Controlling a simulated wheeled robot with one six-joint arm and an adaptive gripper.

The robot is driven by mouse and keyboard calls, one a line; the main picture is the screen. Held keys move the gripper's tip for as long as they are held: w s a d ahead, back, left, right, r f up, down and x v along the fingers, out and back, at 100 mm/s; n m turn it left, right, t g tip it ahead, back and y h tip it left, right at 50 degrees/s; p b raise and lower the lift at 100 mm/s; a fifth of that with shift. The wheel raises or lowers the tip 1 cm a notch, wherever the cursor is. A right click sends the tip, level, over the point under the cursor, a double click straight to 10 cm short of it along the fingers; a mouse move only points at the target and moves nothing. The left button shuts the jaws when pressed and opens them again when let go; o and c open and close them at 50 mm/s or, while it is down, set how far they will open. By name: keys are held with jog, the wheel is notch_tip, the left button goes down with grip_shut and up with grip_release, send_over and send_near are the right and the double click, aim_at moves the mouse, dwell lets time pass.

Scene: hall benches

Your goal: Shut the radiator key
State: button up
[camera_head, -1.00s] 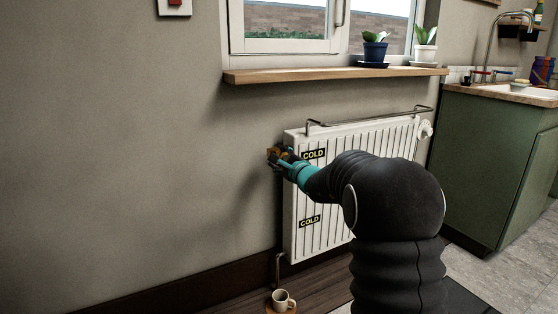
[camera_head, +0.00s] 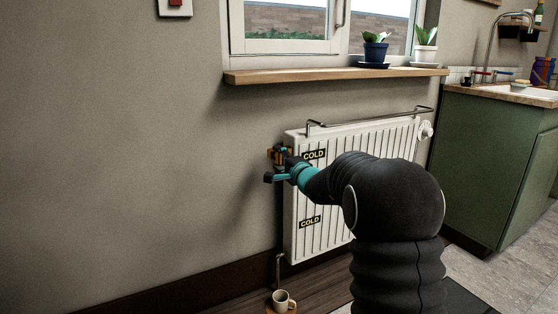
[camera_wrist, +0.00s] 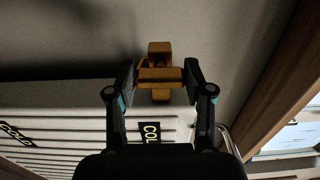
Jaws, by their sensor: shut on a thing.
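The radiator key (camera_wrist: 160,74) is a brass-coloured piece with a crossbar and a block above and below it. It sits at the upper left end of the white radiator (camera_head: 345,200), where a bit of it shows in the head view (camera_head: 275,153). My gripper (camera_wrist: 159,77) has a finger on each side of the crossbar and is shut on it. In the head view my gripper (camera_head: 279,165) is at the radiator's left edge, with one finger lower left. My arm hides part of the radiator's middle.
A wooden sill (camera_head: 300,76) with two potted plants juts out above the radiator. A towel rail (camera_head: 370,118) runs along its top. A green cabinet (camera_head: 490,165) stands at right.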

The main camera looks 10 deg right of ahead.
dwell(0.3)
jog(key=o, duration=1.2)
jog(key=shift+a, duration=0.1)
jog(key=shift+c, duration=0.2)
jog(key=shift+s, duration=0.1)
jog(key=shift+s+d, duration=0.2)
jog(key=shift+s, duration=0.05)
jog(key=v, duration=1.1)
jog(key=shift+s, duration=0.15)
